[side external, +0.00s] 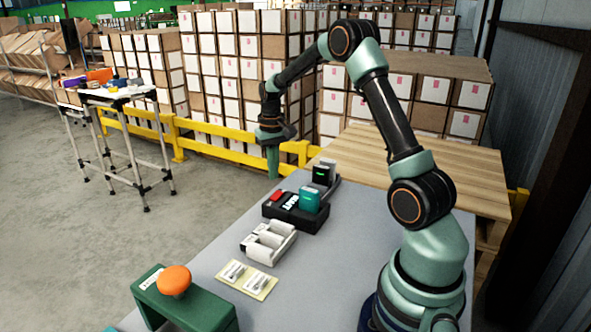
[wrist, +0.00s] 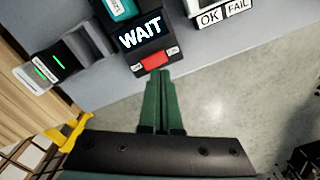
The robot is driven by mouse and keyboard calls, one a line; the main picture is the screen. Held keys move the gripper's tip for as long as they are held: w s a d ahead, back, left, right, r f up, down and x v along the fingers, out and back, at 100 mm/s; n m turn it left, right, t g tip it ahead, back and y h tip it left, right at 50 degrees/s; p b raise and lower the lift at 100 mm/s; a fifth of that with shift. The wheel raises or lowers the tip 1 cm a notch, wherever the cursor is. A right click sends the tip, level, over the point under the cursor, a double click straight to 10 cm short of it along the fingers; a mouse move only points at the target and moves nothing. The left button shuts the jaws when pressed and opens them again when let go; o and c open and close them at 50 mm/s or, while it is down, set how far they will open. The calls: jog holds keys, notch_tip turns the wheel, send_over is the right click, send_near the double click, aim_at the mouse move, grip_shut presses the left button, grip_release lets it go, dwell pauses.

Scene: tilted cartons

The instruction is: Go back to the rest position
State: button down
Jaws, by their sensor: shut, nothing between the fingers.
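My gripper (side external: 273,163) hangs at the end of my raised arm, pointing down past the far left edge of the grey table (side external: 215,258). In the wrist view my gripper (wrist: 164,74) shows as two green fingers pressed together with nothing between them. Its tips lie just in front of the red button of the black tester (wrist: 143,42), whose display reads WAIT. The tester also shows in the side view (side external: 288,218), with a teal block (side external: 310,199) seated in it. My gripper appears clear of the tester and touches nothing that I can see.
A dark device with green lights (side external: 322,176) stands behind the tester. Nearer are a white-grey holder (side external: 268,241), a pad with two labelled plates (side external: 246,279) and a green box with an orange button (side external: 174,281). A yellow rail (side external: 215,143) and stacked cartons lie beyond.

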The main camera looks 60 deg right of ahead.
jog(key=shift+r, duration=0.6)
jog(key=s+a+r+n+t, duration=0.3)
jog(key=s+a+r, duration=0.1)
jog(key=a+r, duration=0.75)
jog(key=s+a+n+t, duration=0.2)
jog(key=s+a+n, duration=0.1)
jog(key=s+a, duration=0.6)
jog(key=shift+s+a+r+t, duration=0.35)
jog(key=shift+a+r, duration=0.1)
jog(key=shift+a, duration=0.5)
